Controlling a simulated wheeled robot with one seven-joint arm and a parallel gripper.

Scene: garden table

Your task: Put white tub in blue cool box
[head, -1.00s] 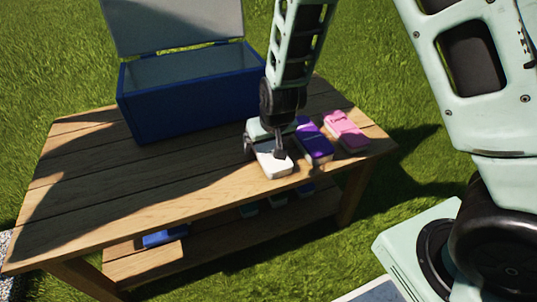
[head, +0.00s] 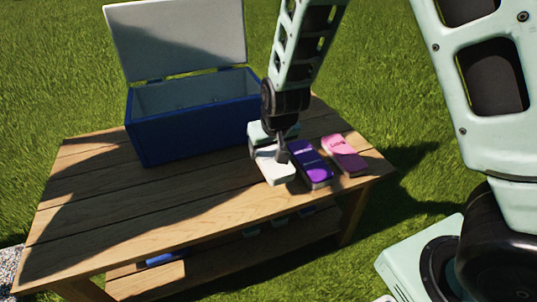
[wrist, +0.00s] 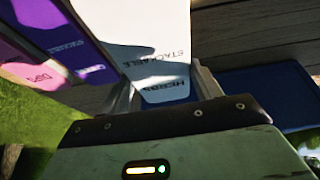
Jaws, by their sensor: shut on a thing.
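The white tub (head: 275,168) is on or just above the wooden table, left of a purple tub; I cannot tell if it touches the wood. My gripper (head: 282,150) is shut on it from above. In the wrist view the white tub (wrist: 150,40) shows dark lettering, with my gripper's fingers (wrist: 165,85) on either side. The blue cool box (head: 195,125) stands at the back left of the table, its pale lid (head: 175,40) raised. Its inside looks empty where it shows. A blue surface (wrist: 265,95) also shows at the right of the wrist view.
A purple tub (head: 311,164) stands close to the right of the white tub, and a pink tub (head: 344,154) stands beyond it. The wooden table (head: 150,215) is clear at the front and left. Several items lie on the lower shelf (head: 200,268).

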